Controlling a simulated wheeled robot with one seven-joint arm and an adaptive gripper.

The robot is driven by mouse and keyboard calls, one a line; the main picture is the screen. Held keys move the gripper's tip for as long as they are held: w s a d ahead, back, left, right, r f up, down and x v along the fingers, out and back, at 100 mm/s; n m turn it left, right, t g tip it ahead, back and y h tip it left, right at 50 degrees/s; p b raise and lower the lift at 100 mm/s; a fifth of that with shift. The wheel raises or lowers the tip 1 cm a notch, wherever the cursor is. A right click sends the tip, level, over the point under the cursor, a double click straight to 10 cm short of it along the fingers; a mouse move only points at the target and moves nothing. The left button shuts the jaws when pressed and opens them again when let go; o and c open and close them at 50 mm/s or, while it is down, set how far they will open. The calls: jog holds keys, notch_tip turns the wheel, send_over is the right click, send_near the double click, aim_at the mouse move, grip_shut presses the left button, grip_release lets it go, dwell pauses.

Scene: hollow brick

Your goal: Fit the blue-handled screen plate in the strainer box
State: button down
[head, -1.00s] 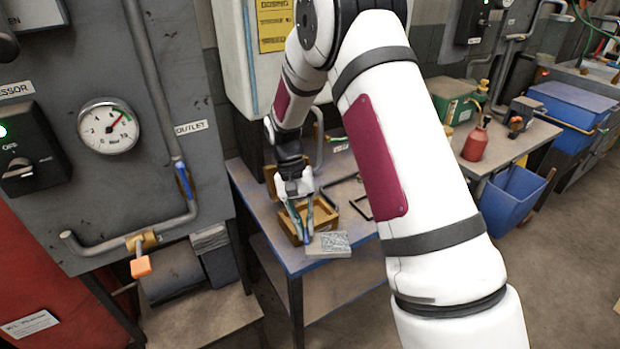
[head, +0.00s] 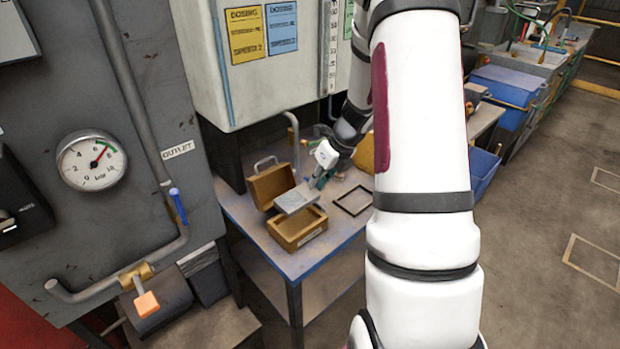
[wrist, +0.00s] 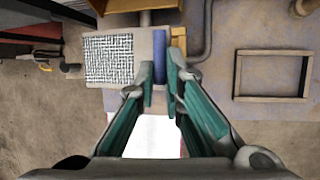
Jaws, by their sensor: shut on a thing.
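The screen plate (head: 296,199) is a flat grey plate with a mesh-patterned face; it also shows in the wrist view (wrist: 108,60). Its blue handle (wrist: 159,53) runs along the edge nearest my fingers. My gripper (head: 315,184) is shut on the handle, with its green-sided fingers (wrist: 160,82) on either side of it. The plate is held out to the left, over the back part of the open strainer box (head: 298,240), in front of its raised lid (head: 271,184). The box's front interior is visible; the plate hides the back. The exact gap between plate and box cannot be told.
A thin dark square frame (head: 354,213) lies on the blue-edged table (head: 238,213), right of the box. A pipe (head: 295,140) rises behind the box. A large grey panel with a gauge (head: 92,160) stands left. A white tank (head: 205,80) hangs above the table.

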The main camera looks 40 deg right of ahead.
aim_at(316, 192)
jog(key=shift+w+f+b, duration=0.15)
jog(key=shift+f+b, duration=1.95)
jog(key=shift+f, duration=0.5)
jog(key=shift+r, duration=0.15)
jog(key=shift+p, duration=0.3)
jog(key=shift+f, duration=0.2)
jog(key=shift+f+b, duration=0.3)
jog(key=shift+b, duration=0.1)
jog(key=shift+f+b, duration=1)
jog(key=shift+f, duration=0.35)
jog(key=c, duration=1.6)
grip_release()
jog(key=shift+s+r, duration=0.1)
jog(key=shift+s, duration=0.1)
